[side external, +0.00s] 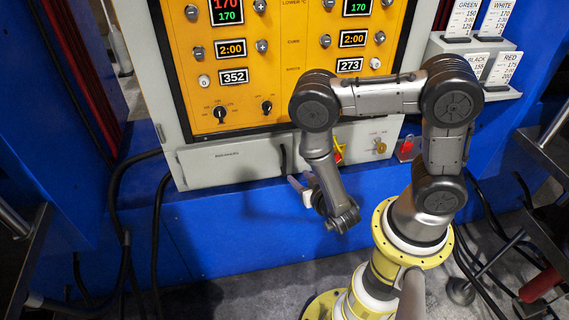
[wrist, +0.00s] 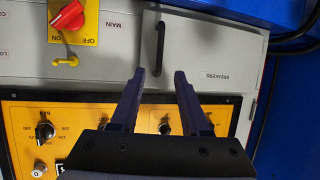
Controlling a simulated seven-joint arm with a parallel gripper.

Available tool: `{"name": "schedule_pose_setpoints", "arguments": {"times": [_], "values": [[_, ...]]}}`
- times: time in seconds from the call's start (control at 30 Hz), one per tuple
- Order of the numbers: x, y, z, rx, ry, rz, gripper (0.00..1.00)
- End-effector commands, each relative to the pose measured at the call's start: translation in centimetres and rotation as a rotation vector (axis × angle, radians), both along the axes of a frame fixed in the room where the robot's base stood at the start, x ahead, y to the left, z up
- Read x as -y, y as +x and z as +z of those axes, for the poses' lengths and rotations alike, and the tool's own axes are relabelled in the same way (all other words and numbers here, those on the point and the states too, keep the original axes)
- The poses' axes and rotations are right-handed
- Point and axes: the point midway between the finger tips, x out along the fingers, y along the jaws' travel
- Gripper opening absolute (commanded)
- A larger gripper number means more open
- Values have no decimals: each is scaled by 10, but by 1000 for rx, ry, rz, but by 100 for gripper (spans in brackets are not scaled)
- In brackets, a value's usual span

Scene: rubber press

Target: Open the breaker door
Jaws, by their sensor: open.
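The breaker door (side external: 225,168) is a flat grey panel low on the press cabinet, below the yellow control panel, and looks closed. It also shows in the wrist view (wrist: 205,48), upside down, with a "BREAKERS" label. Its dark upright bar handle (wrist: 160,48) is near the door's left edge there; in the side view the handle (side external: 284,158) is at the door's right end. My gripper (wrist: 160,74) is open and empty. Its two fingertips are spread in line with the handle, which appears beyond the gap between them. I cannot tell the exact distance from fingertips to door.
Beside the door is the main switch, a red knob (wrist: 67,16) on a yellow plate, with a yellow hook-shaped part (wrist: 65,62) near it. The yellow control panel (side external: 285,50) has knobs and displays. Black cables (side external: 157,225) hang left of the door.

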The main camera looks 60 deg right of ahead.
Motion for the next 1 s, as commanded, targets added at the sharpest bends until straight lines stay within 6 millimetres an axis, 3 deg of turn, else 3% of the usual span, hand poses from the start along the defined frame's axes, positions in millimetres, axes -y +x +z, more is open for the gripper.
{"name": "schedule_pose_setpoints", "arguments": {"times": [0.63, 1.0], "values": [[54, 79, -39, 2, 1, -3, 46], [64, 95, -47, 1, 1, 0, 46]]}}
